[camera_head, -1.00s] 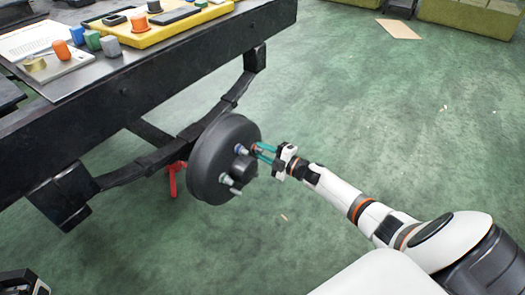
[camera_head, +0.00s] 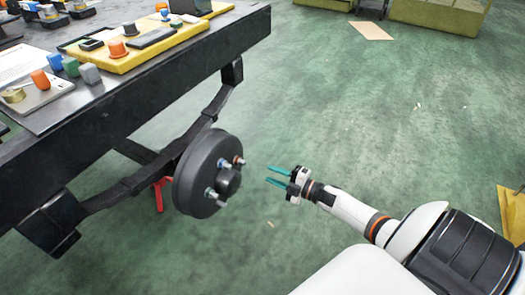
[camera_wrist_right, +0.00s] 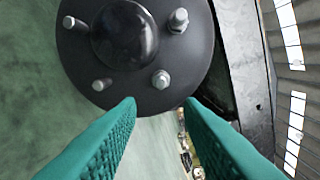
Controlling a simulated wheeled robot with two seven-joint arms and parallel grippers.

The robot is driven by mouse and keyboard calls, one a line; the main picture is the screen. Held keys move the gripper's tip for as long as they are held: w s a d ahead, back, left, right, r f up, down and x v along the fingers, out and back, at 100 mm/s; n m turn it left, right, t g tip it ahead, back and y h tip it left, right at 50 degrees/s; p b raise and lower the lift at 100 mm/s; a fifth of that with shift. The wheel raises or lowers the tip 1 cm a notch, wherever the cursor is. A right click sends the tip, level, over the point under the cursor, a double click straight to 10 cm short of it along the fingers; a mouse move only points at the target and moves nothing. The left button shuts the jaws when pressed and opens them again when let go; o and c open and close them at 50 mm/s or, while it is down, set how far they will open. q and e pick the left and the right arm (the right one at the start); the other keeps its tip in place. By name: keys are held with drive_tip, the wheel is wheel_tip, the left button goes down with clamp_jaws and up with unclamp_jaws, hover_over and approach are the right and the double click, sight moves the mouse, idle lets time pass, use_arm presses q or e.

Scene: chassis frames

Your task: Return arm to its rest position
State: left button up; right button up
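My right arm (camera_head: 350,208) comes in from the lower right of the head view. Its gripper (camera_head: 272,175), with teal fingers, is open and empty, pointing left at the black wheel hub (camera_head: 193,178) with a clear gap between them. In the right wrist view the two fingers (camera_wrist_right: 160,105) stand apart, and the hub face (camera_wrist_right: 150,65) with its dark centre cap and several studs lies beyond them. One stud (camera_head: 238,160) at the hub's right side carries an orange-brown piece in the head view. My left gripper is not in view.
The black chassis frame (camera_head: 120,95) carries a yellow tray (camera_head: 120,62) and small coloured parts. A red stand (camera_head: 158,195) shows behind the hub. The green floor right of the gripper is open. A yellow object (camera_head: 512,215) stands at the right edge.

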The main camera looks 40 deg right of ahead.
drive_tip(key=shift+s+d, duration=0.2)
drive_tip(key=shift+s, duration=0.3)
